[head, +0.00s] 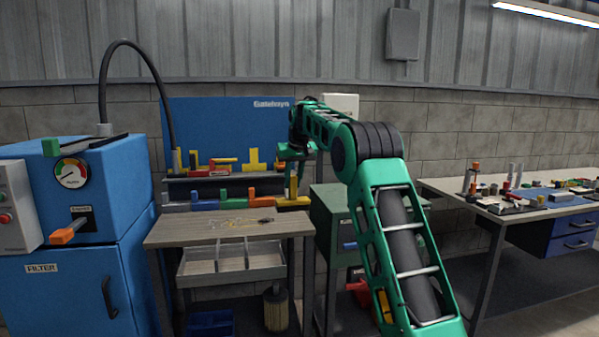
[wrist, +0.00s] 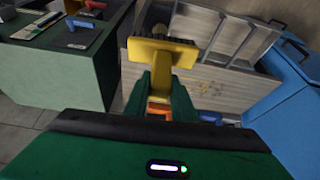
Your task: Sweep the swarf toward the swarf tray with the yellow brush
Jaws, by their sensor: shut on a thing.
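My gripper (wrist: 160,98) is shut on the yellow brush (wrist: 158,53), whose wide head and dark bristles show beyond the fingers in the wrist view. In the head view my gripper (head: 291,165) is at the right rear of the wooden workbench (head: 180,232), with a yellow piece below it. The swarf (head: 236,222) lies as thin yellowish curls on the bench top, left of my gripper; it also shows as specks in the wrist view (wrist: 208,90). A grey divided tray (head: 230,265) hangs under the bench's front edge. I cannot tell whether it is the swarf tray.
A small dark object (head: 266,220) lies beside the swarf. Coloured blocks fill the shelves (head: 225,180) behind the bench. A blue filter cabinet (head: 75,260) stands at the left and a green cabinet (head: 328,225) at the right. A blue bin (head: 211,323) is on the floor.

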